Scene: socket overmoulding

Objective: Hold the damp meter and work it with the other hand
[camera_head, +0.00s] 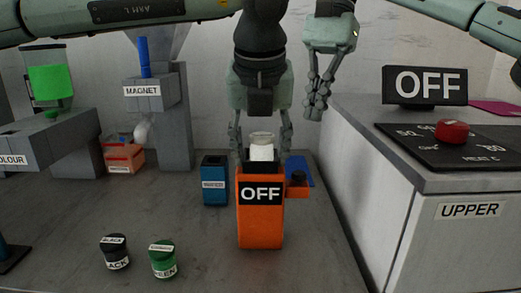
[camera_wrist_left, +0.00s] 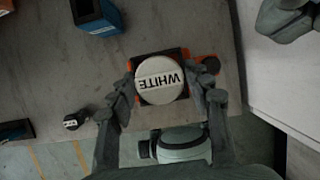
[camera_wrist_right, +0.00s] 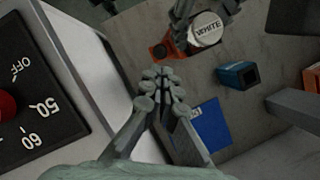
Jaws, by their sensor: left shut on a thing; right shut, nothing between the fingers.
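The damp meter (camera_head: 261,222) is an upright orange box whose front display reads OFF. A black knob (camera_head: 298,178) sits on an orange ledge at its right side. A pot with a cap marked WHITE (camera_wrist_left: 161,80) is in the meter's top; it also shows in the right wrist view (camera_wrist_right: 206,30). My left gripper (camera_head: 262,143) points down and is shut on the meter's upper sides, with the pot between its fingers. Whether the meter touches the table is hard to tell. My right gripper (camera_head: 317,103) is shut and empty, above and right of the knob.
A blue box (camera_head: 215,185) and a blue sheet (camera_head: 300,168) are close to the meter. Black (camera_head: 115,252) and green (camera_head: 163,259) pots stand at the front left. A grey cabinet (camera_head: 376,200) with a red-knobbed panel (camera_head: 453,131) bounds the right. A magnet stand (camera_head: 172,120) is behind left.

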